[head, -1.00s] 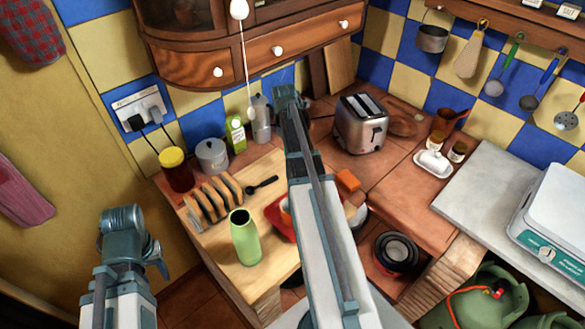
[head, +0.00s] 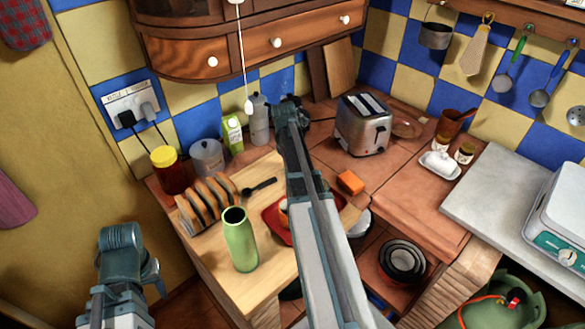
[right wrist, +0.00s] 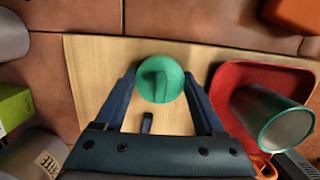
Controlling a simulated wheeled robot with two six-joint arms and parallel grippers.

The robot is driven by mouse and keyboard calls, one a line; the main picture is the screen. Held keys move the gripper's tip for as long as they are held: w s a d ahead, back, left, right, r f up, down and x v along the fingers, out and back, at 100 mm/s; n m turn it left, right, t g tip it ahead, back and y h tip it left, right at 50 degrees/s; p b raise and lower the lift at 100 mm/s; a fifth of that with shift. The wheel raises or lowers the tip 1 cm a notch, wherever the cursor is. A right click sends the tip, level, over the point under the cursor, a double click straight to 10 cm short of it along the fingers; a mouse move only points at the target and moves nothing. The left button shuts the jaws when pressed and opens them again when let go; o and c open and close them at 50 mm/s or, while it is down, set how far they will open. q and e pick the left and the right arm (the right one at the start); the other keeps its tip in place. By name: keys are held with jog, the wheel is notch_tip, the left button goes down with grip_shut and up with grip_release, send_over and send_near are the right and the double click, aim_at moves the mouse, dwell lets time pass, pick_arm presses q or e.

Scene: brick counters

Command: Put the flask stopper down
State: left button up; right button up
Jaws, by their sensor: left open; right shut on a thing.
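The flask stopper (right wrist: 160,79) is a round green cap with a raised grip. It sits between the fingers of my right gripper (right wrist: 160,95), shut on it, over the pale wooden board (right wrist: 95,75). I cannot tell whether it touches the board. In the head view my right gripper (head: 291,108) is near the board's back edge, and the stopper is hidden. The green flask (head: 240,240) stands upright and uncapped at the board's front. My left gripper (head: 124,240) is open and empty at lower left, away from the counter.
A dark spoon (head: 260,185) lies on the board, close to the stopper. A red tray (right wrist: 232,78) with a teal-rimmed cup (right wrist: 272,120) is beside it.

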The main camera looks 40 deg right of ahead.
jog(key=shift+f, duration=0.15)
jog(key=o, duration=1.3)
jog(key=r+p, duration=0.4)
jog(key=a+r+p, duration=0.1)
jog(key=r+p, duration=0.7)
jog(key=shift+s+a+r, duration=0.1)
jog(key=shift+a+r, duration=0.05)
jog(key=shift+a, duration=0.25)
